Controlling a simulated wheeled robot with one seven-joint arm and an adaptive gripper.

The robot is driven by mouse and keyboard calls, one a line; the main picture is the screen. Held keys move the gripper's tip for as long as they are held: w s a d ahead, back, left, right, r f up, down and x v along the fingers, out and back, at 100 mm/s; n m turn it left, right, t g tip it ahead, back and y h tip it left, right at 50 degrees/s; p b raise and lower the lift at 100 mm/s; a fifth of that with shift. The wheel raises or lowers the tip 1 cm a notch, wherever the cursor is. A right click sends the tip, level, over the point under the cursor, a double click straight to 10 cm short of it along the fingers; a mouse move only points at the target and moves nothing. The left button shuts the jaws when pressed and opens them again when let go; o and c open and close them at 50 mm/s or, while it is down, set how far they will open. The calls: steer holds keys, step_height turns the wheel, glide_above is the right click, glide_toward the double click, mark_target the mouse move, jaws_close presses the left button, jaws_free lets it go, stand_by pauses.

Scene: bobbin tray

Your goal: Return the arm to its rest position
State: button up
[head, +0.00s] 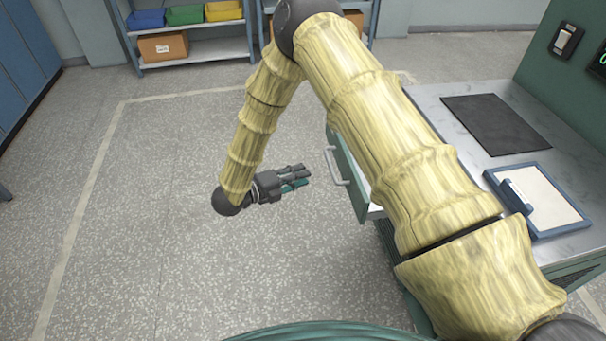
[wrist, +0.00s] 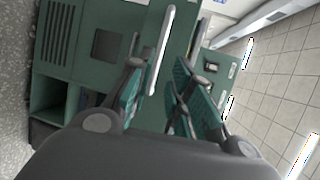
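My arm, with pale yellow ribbed covers, reaches up from the lower right of the head view and bends down at its elbow. My gripper (head: 297,178) is over the floor area, left of the green workstation's drawer (head: 347,172), and its fingers point right. In the wrist view the teal-padded fingers (wrist: 158,88) are apart with nothing seen between them, so it is open and empty. The pale drawer handle (head: 337,166) is just right of the fingertips in the head view; the gripper looks apart from it. The drawer stands partly pulled out, its inside mostly hidden by my arm.
The workstation's metal top (head: 437,108) carries a dark mat (head: 497,124) and a blue-framed tray (head: 563,232). Shelves with blue, green and yellow bins (head: 223,11) and a cardboard box (head: 163,47) stand at the back. The speckled floor (head: 150,180) on the left is clear.

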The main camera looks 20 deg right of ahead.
stand_by(0.4)
steer(key=s+d+f+n+t+y, duration=0.1)
steer(key=s+f+n+t+y, duration=0.1)
steer(key=s+f+n+y, duration=0.5)
steer(key=s+f+n+t+y, duration=0.2)
steer(key=s+f+n+y, duration=0.1)
steer(key=f+n, duration=0.75)
steer(key=s+a+f+n+g+y, duration=0.1)
steer(key=s+n+g+y, duration=0.4)
steer(key=s+n, duration=1.1)
steer(key=s+f+g+p, duration=0.1)
steer(key=s+g, duration=0.1)
steer(key=s, duration=1)
steer(key=shift+s+g+y, duration=0.15)
steer(key=shift+g+y, duration=0.15)
steer(key=shift+s, duration=0.1)
